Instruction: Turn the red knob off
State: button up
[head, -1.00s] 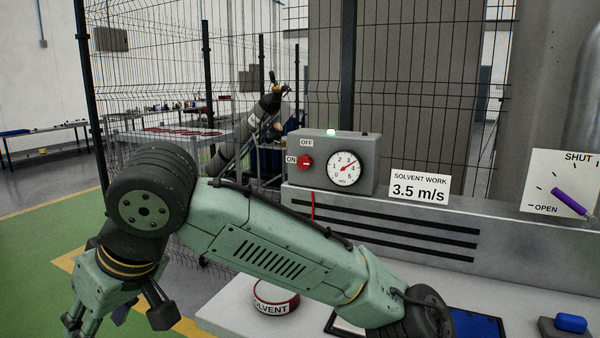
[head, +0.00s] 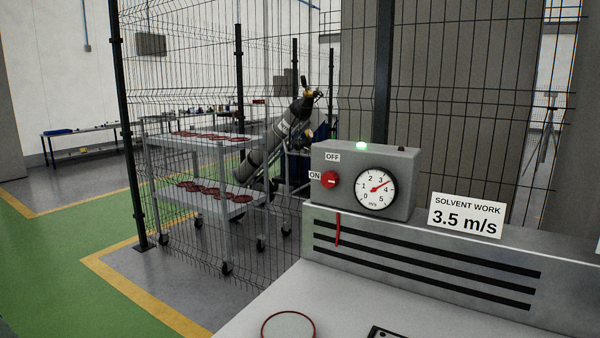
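The red knob (head: 330,180) is on the front left of a grey control box (head: 408,172). Its white mark lies roughly level, pointing toward the ON label (head: 314,175) at its left. The OFF label (head: 332,157) is above the knob. A green lamp (head: 361,146) on top of the box is lit. The round dial (head: 376,188) beside the knob has a red needle between 3 and 4. My gripper and arm are out of view, and nothing touches the knob.
The box stands on a slotted grey back ledge (head: 430,262) behind a white bench top (head: 300,300). A sign (head: 465,215) reads "SOLVENT WORK 3.5 m/s". A red-rimmed round item (head: 288,327) lies on the bench. Wire fencing stands behind; the space before the knob looks clear.

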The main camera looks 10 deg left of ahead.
aim_at(329, 179)
jog(key=i+l+u, duration=0.2)
jog(key=i, duration=0.3)
jog(key=j+u, duration=0.65)
jog(key=i+j, duration=0.05)
jog(key=j, duration=0.05)
